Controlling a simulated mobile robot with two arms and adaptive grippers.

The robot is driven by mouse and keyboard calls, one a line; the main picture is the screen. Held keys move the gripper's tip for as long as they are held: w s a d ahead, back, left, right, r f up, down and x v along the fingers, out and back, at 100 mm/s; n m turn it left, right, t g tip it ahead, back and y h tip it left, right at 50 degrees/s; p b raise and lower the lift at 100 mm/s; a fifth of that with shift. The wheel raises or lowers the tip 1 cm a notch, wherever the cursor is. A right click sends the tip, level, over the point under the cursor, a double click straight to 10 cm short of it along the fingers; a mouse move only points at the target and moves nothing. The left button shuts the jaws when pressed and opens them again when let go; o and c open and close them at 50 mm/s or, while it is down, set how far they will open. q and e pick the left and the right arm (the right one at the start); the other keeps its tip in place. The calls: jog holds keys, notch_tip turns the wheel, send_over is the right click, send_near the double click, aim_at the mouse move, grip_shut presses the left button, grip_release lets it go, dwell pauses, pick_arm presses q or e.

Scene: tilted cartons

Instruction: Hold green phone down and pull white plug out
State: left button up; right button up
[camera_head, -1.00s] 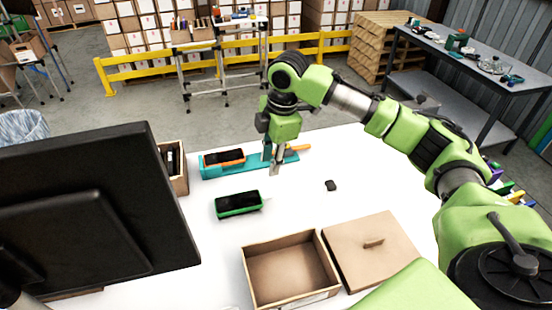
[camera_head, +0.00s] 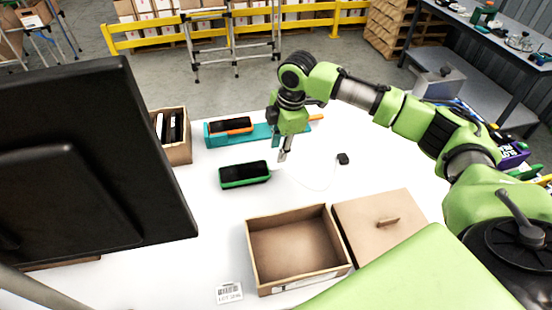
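The green phone (camera_head: 245,174), a dark screen in a green case, lies flat on the white table. A thin white cable (camera_head: 312,187) curves on the table between the phone's right end and a small black block (camera_head: 343,159). The white plug at the phone's right end is too small to make out clearly. My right gripper (camera_head: 283,156) points down just right of and slightly behind the phone, apart from it in the picture. Its fingers look close together, but I cannot tell whether they are shut. My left gripper is out of view.
Behind lies a teal tray (camera_head: 270,135) with an orange-cased phone (camera_head: 231,125). An open carton (camera_head: 252,255) and its lid (camera_head: 385,222) are in front. A small carton (camera_head: 178,150) stands left. A black monitor (camera_head: 90,150) blocks the left side.

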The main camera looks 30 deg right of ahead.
aim_at(275, 166)
jog(key=f, duration=0.5)
jog(key=w+f+p, duration=0.1)
jog(key=f, duration=0.1)
jog(key=shift+w+a+f, duration=0.1)
jog(key=shift+a+f, duration=0.05)
jog(key=shift+a, duration=0.1)
grip_shut()
